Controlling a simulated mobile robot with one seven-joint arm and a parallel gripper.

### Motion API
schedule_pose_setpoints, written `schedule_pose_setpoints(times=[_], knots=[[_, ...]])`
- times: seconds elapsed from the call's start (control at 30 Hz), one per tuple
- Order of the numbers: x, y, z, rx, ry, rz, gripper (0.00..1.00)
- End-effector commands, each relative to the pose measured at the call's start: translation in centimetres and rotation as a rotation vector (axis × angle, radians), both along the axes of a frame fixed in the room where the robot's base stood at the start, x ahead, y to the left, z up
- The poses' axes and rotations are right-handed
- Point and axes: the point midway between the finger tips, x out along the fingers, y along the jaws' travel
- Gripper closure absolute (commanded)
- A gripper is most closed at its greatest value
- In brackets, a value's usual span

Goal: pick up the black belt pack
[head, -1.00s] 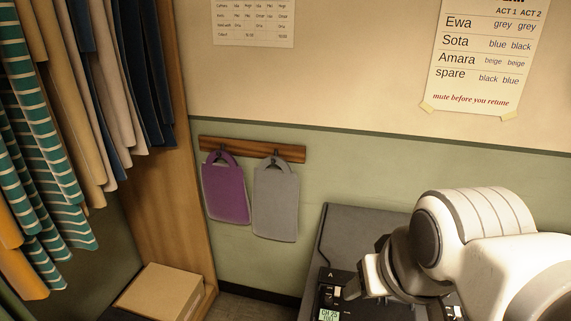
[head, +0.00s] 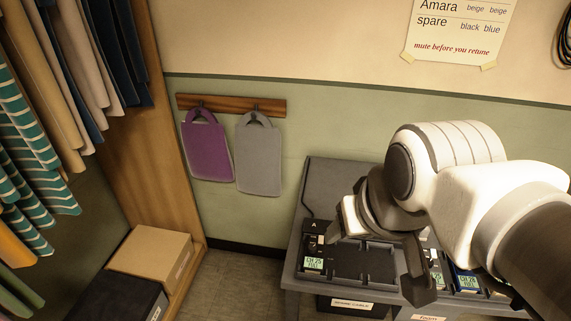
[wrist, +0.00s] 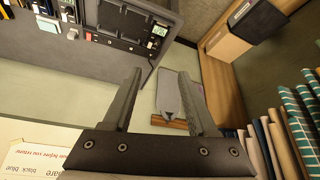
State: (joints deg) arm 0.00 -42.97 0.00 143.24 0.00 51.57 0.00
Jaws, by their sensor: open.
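A black belt pack (head: 315,252) with a lit green display stands at the left end of the dark charging tray (head: 360,263) in the head view. In the wrist view, a dark pack with a green display (wrist: 156,36) shows at the end of the tray. My gripper (head: 378,262) is open and empty, and in the head view it shows in front of the tray's middle. In the wrist view its two fingers (wrist: 162,78) are apart, with the wall and hanging bags beyond. The arm and gripper partly hide the tray.
More packs, one of them blue (head: 466,280), stand at the tray's right. The tray is on a grey table (head: 335,172). Purple (head: 207,150) and grey (head: 258,158) bags hang on the wall.

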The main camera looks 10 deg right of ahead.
Motion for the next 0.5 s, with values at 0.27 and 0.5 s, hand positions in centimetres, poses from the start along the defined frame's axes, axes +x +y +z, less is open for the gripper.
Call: schedule_pose_setpoints(times=[0.27, 0.5], knots=[[0.00, 0.00, 0.00, 0.000, 0.000, 0.000, 0.42], [0.48, -0.02, 0.00, 0.002, 0.012, -0.007, 0.13]])
